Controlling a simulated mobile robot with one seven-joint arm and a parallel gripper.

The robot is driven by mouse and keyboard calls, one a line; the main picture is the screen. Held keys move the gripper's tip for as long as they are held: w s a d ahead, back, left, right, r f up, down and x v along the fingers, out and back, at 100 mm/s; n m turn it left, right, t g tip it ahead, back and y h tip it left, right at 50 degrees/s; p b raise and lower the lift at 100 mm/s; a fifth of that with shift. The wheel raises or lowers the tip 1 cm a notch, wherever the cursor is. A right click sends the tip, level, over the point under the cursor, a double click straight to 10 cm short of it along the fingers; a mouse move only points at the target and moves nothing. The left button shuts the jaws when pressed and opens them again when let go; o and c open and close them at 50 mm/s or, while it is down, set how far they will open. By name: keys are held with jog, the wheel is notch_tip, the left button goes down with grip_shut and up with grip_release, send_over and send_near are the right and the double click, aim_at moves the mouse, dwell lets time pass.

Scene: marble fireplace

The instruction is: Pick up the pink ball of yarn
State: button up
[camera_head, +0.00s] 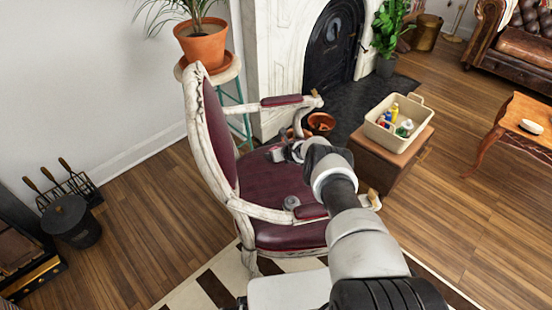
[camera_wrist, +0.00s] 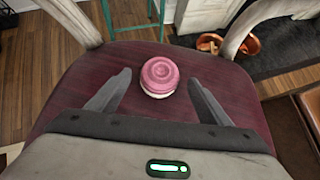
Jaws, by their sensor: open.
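A round pink thing (camera_wrist: 160,74) with ringed ridges and a pale lower part rests on the dark red chair seat (camera_wrist: 75,75) in the wrist view. It is the only thing there that fits the pink ball of yarn, though no strands show. My gripper (camera_wrist: 159,84) is open, its two dark fingers reaching forward on the left and right of the pink thing, with a gap on each side. In the head view my gripper (camera_head: 285,152) is over the seat (camera_head: 262,184) of the white-framed armchair; the pink thing cannot be made out clearly there.
The chair's armrests (camera_head: 282,100) and tall back (camera_head: 208,115) surround the seat. A small grey round thing (camera_head: 291,202) shows by the near armrest. A potted plant (camera_head: 202,45) stands behind the chair, and a cream bin of bottles (camera_head: 398,120) sits to the right.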

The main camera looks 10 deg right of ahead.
jog(key=b+x, duration=0.1)
jog(key=b, duration=0.1)
jog(key=b+x, duration=0.1)
jog(key=b, duration=0.2)
jog(key=b+x, duration=0.2)
jog(key=shift+s+f, duration=0.25)
jog(key=shift+f, duration=0.1)
jog(key=b, duration=0.2)
jog(key=shift+w+f+b, duration=0.1)
jog(key=shift+w+b, duration=0.2)
jog(key=shift+w, duration=0.1)
jog(key=c, duration=1.1)
